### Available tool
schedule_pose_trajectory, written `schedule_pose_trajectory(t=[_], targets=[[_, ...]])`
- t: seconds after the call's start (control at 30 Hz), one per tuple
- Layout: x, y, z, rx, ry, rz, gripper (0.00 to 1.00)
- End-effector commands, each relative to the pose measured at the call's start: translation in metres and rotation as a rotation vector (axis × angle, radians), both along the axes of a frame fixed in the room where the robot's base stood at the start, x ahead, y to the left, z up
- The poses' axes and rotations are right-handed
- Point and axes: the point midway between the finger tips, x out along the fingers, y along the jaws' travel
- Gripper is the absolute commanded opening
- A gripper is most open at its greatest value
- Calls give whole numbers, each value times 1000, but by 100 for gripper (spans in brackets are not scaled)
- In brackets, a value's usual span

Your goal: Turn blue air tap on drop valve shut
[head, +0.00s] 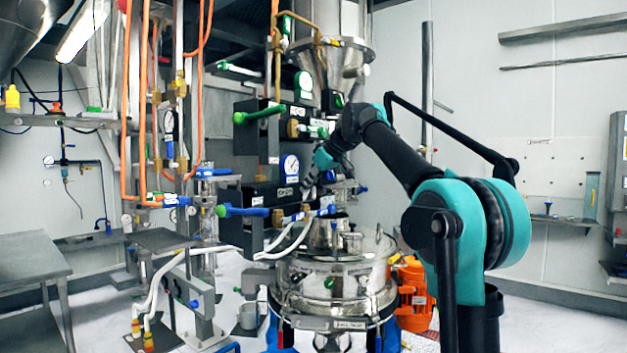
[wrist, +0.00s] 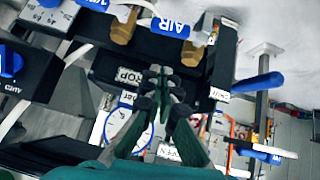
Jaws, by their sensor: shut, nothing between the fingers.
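In the wrist view a blue tap handle (wrist: 172,27) with white "AIR" lettering lies near the top, beside a brass fitting (wrist: 192,52). A dark block below it carries a partly covered label (wrist: 130,76) that seems to read "DROP". My gripper (wrist: 160,74) is shut and empty, its fingertips over this block, below the handle in the picture; I cannot tell whether they touch anything. In the head view my gripper (head: 312,184) is small and dark, beside the valve blocks. A blue handle (head: 328,209) shows just below it there.
A round gauge (head: 289,165) sits on the panel left of my gripper. Another blue handle (head: 243,211) and a green handle (head: 258,114) stick out left. The steel sifter vessel (head: 330,275) stands below. A blue lever (wrist: 257,83) stands right in the wrist view.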

Motion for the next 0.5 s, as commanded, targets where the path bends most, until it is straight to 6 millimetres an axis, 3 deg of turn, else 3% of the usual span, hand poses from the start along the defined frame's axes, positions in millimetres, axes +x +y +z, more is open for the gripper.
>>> schedule_pose_trajectory(t=[0.17,0.5], targets=[[18,19,-25,1,0,1,0],[20,15,-61,2,0,-1,0]])
